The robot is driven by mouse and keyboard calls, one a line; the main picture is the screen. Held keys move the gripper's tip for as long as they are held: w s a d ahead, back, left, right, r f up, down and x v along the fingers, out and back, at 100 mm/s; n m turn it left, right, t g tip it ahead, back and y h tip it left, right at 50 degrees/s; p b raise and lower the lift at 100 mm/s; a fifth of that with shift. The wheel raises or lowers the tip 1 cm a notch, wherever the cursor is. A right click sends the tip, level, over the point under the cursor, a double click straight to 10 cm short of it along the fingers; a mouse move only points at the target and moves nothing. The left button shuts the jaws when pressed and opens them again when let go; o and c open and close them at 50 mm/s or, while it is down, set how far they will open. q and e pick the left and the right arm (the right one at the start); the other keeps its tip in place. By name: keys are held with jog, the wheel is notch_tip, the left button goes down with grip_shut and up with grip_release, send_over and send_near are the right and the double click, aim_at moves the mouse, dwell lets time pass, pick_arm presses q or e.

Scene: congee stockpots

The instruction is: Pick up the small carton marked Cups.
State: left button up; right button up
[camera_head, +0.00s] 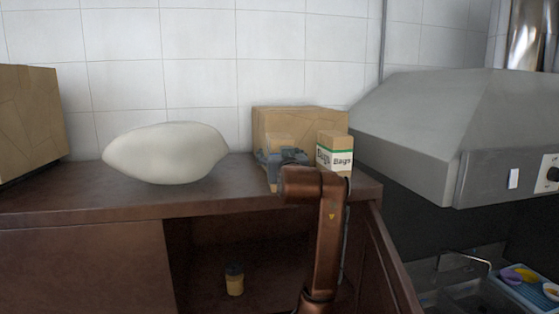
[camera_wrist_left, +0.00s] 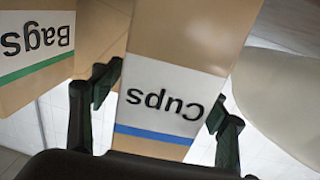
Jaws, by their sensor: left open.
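The small carton marked Cups (camera_wrist_left: 178,50) is tan with a white label and a blue stripe. It appears upside down in the left wrist view, between the two fingers of my open left gripper (camera_wrist_left: 166,90). The fingers are close to its sides; I cannot tell whether they touch it. In the head view my left gripper (camera_head: 280,157) is at the shelf top's right part and covers much of the Cups carton (camera_head: 272,178). My right gripper is not in view.
A carton marked Bags (camera_head: 335,157) stands close to the right of the gripper. A larger brown box (camera_head: 300,119) is behind. A pale sack (camera_head: 167,153) lies to the left on the brown cabinet top (camera_head: 100,194). A grey hood (camera_head: 425,125) is at right.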

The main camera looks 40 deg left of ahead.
pick_arm(q)
jog(key=shift+d+r, duration=0.1)
jog(key=shift+d, duration=0.05)
jog(key=c, duration=1.5)
